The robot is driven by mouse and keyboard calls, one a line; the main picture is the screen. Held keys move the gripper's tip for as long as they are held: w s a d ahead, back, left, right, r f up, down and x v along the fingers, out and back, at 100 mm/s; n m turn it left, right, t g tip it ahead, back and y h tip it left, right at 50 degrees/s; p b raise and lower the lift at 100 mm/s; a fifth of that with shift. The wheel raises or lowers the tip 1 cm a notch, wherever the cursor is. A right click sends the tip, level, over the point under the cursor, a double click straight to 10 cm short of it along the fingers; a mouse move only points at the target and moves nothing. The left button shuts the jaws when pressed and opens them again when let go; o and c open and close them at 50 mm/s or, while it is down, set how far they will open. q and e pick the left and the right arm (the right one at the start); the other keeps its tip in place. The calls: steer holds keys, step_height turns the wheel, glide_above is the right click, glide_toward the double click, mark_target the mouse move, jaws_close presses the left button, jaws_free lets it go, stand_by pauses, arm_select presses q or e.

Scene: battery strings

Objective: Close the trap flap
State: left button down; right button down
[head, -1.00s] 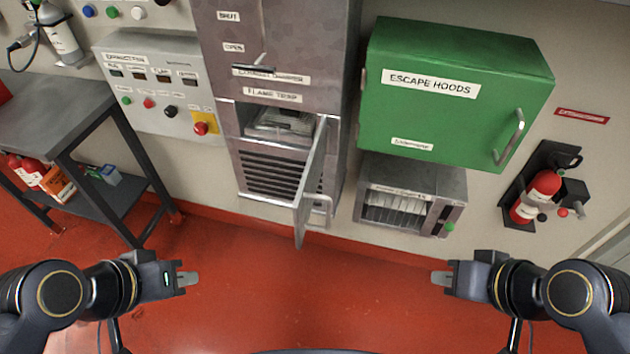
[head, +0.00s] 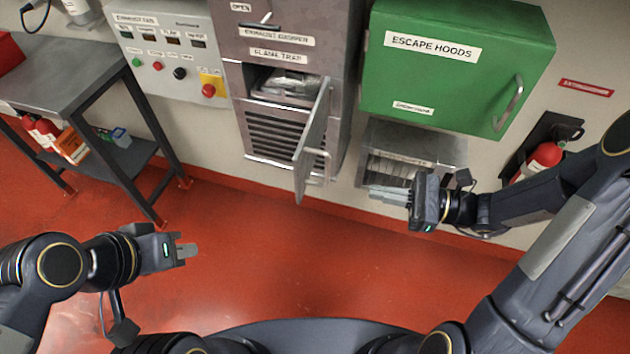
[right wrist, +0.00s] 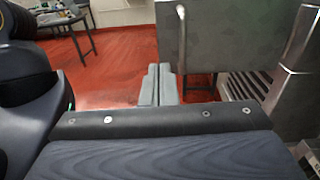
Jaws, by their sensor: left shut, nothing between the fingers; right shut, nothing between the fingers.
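The trap flap (head: 312,140) is a grey metal door on the flame trap cabinet. It stands open, swung out from the right side of the opening (head: 285,82). Its bar handle (head: 322,165) is on the face turned to the right. My right gripper (head: 402,198) is shut and empty, to the right of the flap and apart from it. In the right wrist view its closed fingers (right wrist: 158,75) point toward the flap (right wrist: 230,38) and its handle (right wrist: 182,38). My left gripper (head: 188,252) is shut and empty over the floor at lower left.
A green escape hoods cabinet (head: 455,70) hangs right of the flap. A grey slotted box (head: 440,150) is below it, close behind my right gripper. A fire extinguisher (head: 540,160) is at right, a metal table (head: 70,75) at left. Red floor before the flap is clear.

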mark_target(300, 176)
steer(key=p+x, duration=0.3)
steer(key=x, duration=1)
steer(key=shift+w, duration=0.15)
steer(key=shift+w+a+f, duration=0.1)
steer(key=shift+w+a, duration=0.05)
steer(key=shift+a, duration=0.3)
